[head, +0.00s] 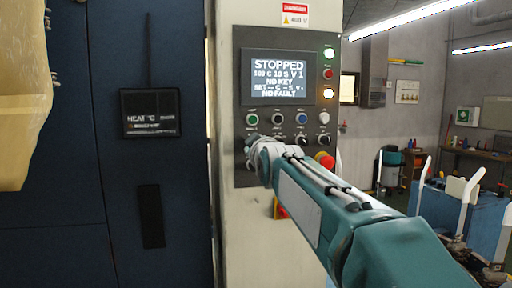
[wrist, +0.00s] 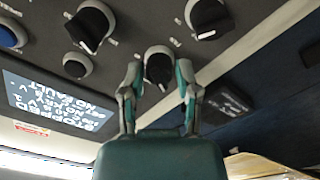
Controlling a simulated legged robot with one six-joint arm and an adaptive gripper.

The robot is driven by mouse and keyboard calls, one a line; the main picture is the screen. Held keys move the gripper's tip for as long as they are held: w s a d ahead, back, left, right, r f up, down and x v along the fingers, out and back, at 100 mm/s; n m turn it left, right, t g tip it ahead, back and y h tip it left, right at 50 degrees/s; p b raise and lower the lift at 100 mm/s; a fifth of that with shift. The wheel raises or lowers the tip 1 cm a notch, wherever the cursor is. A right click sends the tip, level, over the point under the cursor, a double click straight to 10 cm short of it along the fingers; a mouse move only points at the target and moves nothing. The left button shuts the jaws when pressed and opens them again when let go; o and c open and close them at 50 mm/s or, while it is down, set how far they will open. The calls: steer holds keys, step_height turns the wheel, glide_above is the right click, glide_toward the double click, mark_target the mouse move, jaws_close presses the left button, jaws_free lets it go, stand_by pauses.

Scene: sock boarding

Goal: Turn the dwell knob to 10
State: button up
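The control panel (head: 238,80) is a dark plate on a pale machine column in the head view. Its screen (head: 278,77) reads STOPPED, NO KEY and NO FAULT, with a line that looks like "10 S". My gripper (head: 262,152) is at the panel's lower left and hides part of it. In the wrist view, my gripper (wrist: 158,76) is open, one finger on each side of a small black knob (wrist: 158,67), with gaps showing beside it. Two larger black knobs (wrist: 90,27) (wrist: 208,18) sit nearby. The knob labels are too small to read, so I cannot tell which is dwell.
A red emergency button (head: 325,160) is right of my gripper. Several coloured buttons (head: 302,118) lie below the screen. A dark box marked HEAT °C (head: 150,113) is on the blue machine door at left. A yellowish cloth (head: 22,95) hangs at far left.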

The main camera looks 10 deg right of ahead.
steer(key=shift+o, duration=0.2)
steer(key=shift+a, duration=0.1)
steer(key=s, duration=1.2)
steer(key=shift+f, duration=0.1)
